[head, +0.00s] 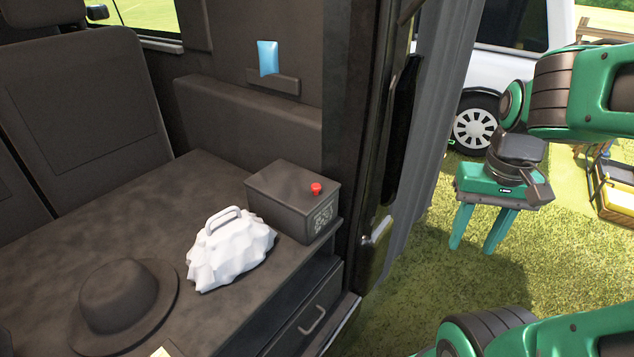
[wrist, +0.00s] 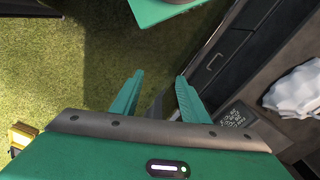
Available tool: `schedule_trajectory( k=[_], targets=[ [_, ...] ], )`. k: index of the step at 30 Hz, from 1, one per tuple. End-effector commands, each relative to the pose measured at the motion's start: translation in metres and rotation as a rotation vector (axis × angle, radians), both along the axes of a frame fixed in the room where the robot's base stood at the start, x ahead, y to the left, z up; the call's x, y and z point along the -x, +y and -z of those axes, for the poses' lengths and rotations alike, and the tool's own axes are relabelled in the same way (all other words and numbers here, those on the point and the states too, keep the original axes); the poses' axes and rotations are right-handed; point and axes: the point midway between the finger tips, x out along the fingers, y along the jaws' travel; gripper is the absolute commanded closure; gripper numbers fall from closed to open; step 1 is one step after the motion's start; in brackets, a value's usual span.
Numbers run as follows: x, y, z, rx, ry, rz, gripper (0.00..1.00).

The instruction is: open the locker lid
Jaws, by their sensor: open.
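A dark grey box (head: 280,207) with a red knob (head: 316,188) on its flat top stands at the right end of the dark vehicle deck; I take it as the locker. Its lid (head: 290,185) looks shut. Pale markings show on its right-hand face. In the wrist view, a marked dark face, apparently the box's (wrist: 234,117), shows just right of the right finger. My gripper (head: 475,243) is open and empty, fingers pointing down over the grass, to the right of the box and apart from it. Its two green fingers also show in the wrist view (wrist: 158,80).
A white crumpled bag (head: 230,250) with a handle sits left of the box, and a dark hat (head: 125,300) lies in front. A drawer (head: 310,315) with a handle is below the deck. The door pillar and grey curtain (head: 425,150) stand between box and gripper.

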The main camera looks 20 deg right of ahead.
Motion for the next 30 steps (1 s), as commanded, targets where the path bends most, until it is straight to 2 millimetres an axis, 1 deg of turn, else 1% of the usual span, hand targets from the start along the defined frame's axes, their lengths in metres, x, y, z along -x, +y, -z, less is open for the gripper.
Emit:
schedule_trajectory(
  k=[1, 2, 5, 6, 8, 9, 11, 12, 14, 15, 18, 21, 24, 26, 30],
  targets=[
    [-0.018, 0.003, -0.002, 0.019, -0.005, -0.021, 0.59],
    [-0.032, 0.009, -0.004, 0.032, -0.015, -0.034, 0.59],
    [-0.088, 0.017, -0.011, 0.083, -0.059, -0.091, 0.59],
    [-0.113, 0.024, -0.013, 0.102, -0.083, -0.118, 0.59],
    [-0.153, 0.039, -0.015, 0.124, -0.122, -0.160, 0.59],
    [-0.178, 0.052, -0.016, 0.135, -0.149, -0.189, 0.59],
    [-0.214, 0.074, -0.016, 0.145, -0.189, -0.230, 0.59],
    [-0.235, 0.089, -0.015, 0.148, -0.215, -0.255, 0.59],
    [-0.263, 0.114, -0.013, 0.147, -0.250, -0.290, 0.59],
    [-0.279, 0.129, -0.012, 0.145, -0.271, -0.308, 0.59],
    [-0.308, 0.161, -0.009, 0.135, -0.315, -0.346, 0.59],
    [-0.324, 0.182, -0.007, 0.126, -0.341, -0.369, 0.59],
    [-0.331, 0.191, -0.004, 0.122, -0.351, -0.377, 0.59],
    [-0.334, 0.193, 0.000, 0.121, -0.354, -0.378, 0.59],
    [-0.340, 0.191, 0.016, 0.121, -0.351, -0.377, 0.59]
  ],
)
